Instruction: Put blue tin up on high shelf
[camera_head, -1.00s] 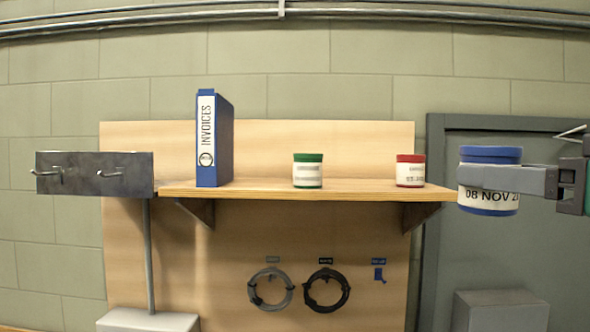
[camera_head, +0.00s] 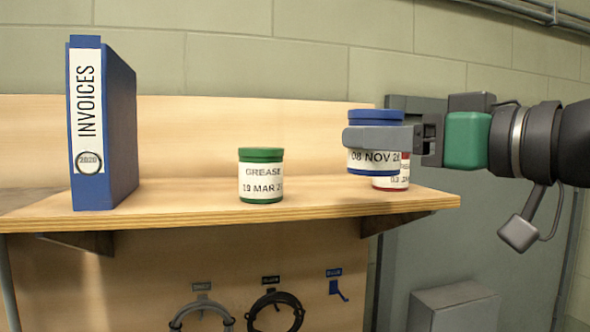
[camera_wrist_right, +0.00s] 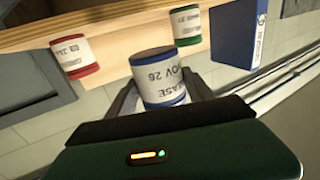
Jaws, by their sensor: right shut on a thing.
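The blue tin (camera_head: 375,161) has a blue lid and a white label reading "08 NOV". My right gripper (camera_head: 376,138) is shut on it and holds it upright, in front of the red tin near the right end of the high shelf (camera_head: 330,199). In the right wrist view the blue tin (camera_wrist_right: 160,80) sits between the two fingers (camera_wrist_right: 163,95). I cannot tell how high its base is above the board. My left gripper is not in view.
A green tin (camera_head: 261,176) stands mid-shelf. A red tin (camera_head: 393,180) is partly hidden behind the blue tin. A blue "INVOICES" binder (camera_head: 104,130) stands at left. Bare board lies between the binder and green tin, and between the green and blue tins.

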